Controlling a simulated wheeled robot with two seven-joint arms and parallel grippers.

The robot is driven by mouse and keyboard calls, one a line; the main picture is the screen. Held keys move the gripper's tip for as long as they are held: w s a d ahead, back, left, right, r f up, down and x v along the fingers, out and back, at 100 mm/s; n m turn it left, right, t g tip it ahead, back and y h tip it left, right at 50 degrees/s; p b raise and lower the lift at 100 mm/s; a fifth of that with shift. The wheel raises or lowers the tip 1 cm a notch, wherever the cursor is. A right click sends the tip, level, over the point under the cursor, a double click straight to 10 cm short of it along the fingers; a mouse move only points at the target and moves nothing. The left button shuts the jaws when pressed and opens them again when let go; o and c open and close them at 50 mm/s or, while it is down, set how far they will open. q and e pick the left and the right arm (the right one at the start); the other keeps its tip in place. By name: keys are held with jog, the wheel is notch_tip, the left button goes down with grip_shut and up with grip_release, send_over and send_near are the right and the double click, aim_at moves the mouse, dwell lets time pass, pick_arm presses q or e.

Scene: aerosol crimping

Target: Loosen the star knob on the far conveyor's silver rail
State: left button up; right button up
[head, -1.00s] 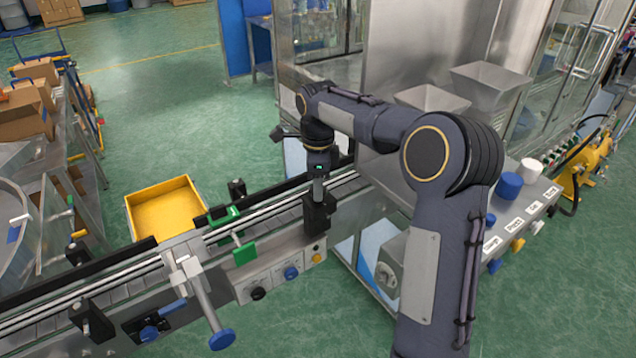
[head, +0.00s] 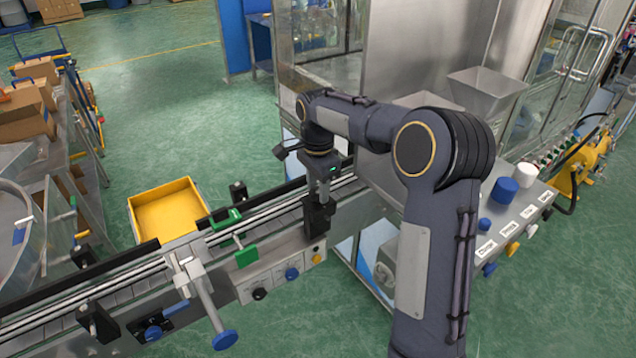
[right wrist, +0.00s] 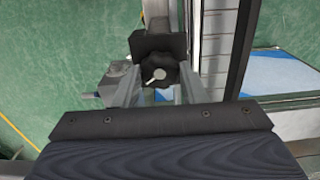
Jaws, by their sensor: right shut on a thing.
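The black star knob (right wrist: 158,72) shows in the right wrist view, with a pale stud at its centre, in front of a black bracket (right wrist: 150,45). My right gripper (right wrist: 157,88) has one finger on each side of the knob and is shut on it. In the head view the right gripper (head: 323,190) points down at the black bracket block (head: 318,217) on the conveyor's near side; the knob is hidden there. The silver rail (head: 272,213) runs along the conveyor beside it. My left gripper is not in view.
A green clamp (head: 246,256) and a post with a blue knob (head: 225,340) stand along the conveyor to the left. A yellow bin (head: 150,222) is behind it. A steel machine with hoppers (head: 487,88) stands at the right.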

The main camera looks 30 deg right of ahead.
aim_at(318, 192)
jog(key=n+p, duration=0.1)
jog(key=n, duration=0.4)
jog(key=shift+r+n, duration=0.15)
jog(key=shift+n, duration=0.15)
jog(key=n+p, duration=0.1)
jog(key=n, duration=0.4)
jog(key=shift+n, duration=0.3)
jog(key=o, duration=1)
notch_tip(318, 192, up, 8)
jog(key=shift+f+b, duration=0.15)
jog(key=shift+b, duration=0.15)
jog(key=shift+f, duration=0.1)
